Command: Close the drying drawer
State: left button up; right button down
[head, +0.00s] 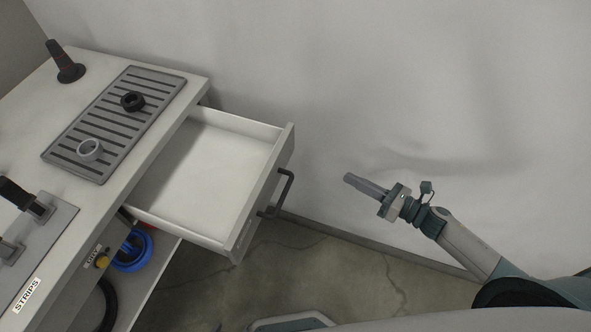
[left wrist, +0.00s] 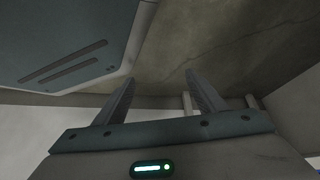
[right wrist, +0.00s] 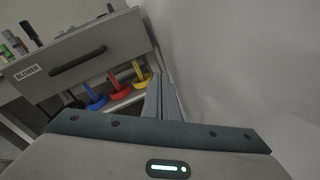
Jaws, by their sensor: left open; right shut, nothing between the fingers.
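The white drawer (head: 215,168) is pulled out of the bench's right side and looks empty inside. Its grey front with a dark bar handle (head: 276,194) faces right. In the right wrist view a grey drawer front (right wrist: 100,62) with a dark handle and a label that seems to read BLOWER shows ahead at upper left. My right gripper (head: 348,179) is shut and empty, to the right of the handle and apart from it; its fingers also show in the right wrist view (right wrist: 160,82). My left gripper (left wrist: 160,88) is open and empty, outside the head view.
The bench (head: 180,82) carries a slotted grey rack (head: 113,122) with a black ring and a grey ring. A pale wall stands behind. Floor right of the drawer is clear.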

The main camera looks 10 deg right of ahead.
aim_at(283, 161)
pick_arm(q)
jog(key=w, duration=0.1)
jog(key=w+d+b, duration=0.1)
jog(key=shift+w+d+r+t, duration=0.1)
jog(key=shift+w+r+t, duration=0.1)
jog(key=shift+w+t, duration=0.2)
pick_arm(e)
jog(key=s+a+r+n+g+y, duration=0.3)
jog(key=r+n, duration=0.3)
jog(key=n, duration=0.2)
jog(key=shift+a+r+n+y, duration=0.2)
jog(key=shift+a+n+y, duration=0.15)
jog(key=shift+a, duration=0.2)
pick_arm(q)
jog(key=shift+s, duration=0.1)
